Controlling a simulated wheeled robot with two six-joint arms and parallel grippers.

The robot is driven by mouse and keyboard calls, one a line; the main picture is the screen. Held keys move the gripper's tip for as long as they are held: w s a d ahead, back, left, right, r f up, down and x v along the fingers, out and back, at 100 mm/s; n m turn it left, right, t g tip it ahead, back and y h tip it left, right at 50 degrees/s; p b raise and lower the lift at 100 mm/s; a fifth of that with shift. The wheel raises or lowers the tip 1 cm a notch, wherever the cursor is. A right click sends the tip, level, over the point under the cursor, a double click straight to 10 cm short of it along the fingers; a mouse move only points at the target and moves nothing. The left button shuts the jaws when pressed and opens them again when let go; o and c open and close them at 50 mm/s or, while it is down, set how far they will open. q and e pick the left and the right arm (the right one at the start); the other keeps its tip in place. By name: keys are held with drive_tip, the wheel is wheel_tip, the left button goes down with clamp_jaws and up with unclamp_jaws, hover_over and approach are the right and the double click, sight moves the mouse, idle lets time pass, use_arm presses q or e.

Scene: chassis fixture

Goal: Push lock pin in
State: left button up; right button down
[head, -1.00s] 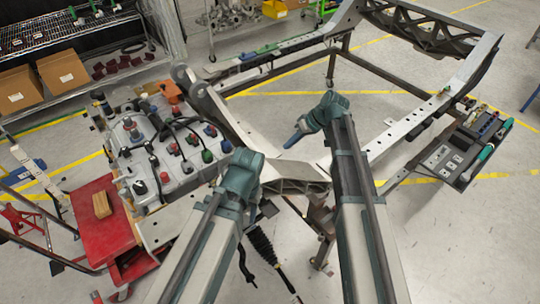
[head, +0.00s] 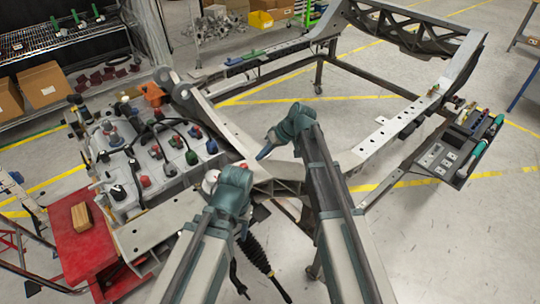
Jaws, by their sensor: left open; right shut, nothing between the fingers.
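The chassis frame (head: 232,134) runs from the lower left to the upper right, in front of both arms. I cannot make out the lock pin with certainty. My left gripper (head: 235,178) is over the near part of the frame; its wrist hides its fingers and what lies below them. My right gripper (head: 265,152) is shut and empty, its blue tip pointing down and left above the frame's near corner. Contact with the frame cannot be told.
A grey battery-like unit with coloured caps and cables (head: 140,172) stands left. A red cart (head: 85,245) holds a wooden block (head: 81,217). A tool tray (head: 458,150) hangs at the right. Open floor (head: 450,240) lies lower right.

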sight(246, 165)
drive_tip(key=shift+s+a+f, duration=0.1)
drive_tip(key=shift+s+a, duration=0.3)
drive_tip(key=shift+a, duration=0.35)
drive_tip(key=shift+s+a+f, duration=0.1)
drive_tip(key=shift+s+a, duration=0.25)
drive_tip(key=shift+a, duration=0.4)
drive_tip(key=shift+s+a, duration=0.65)
drive_tip(key=shift+a, duration=0.15)
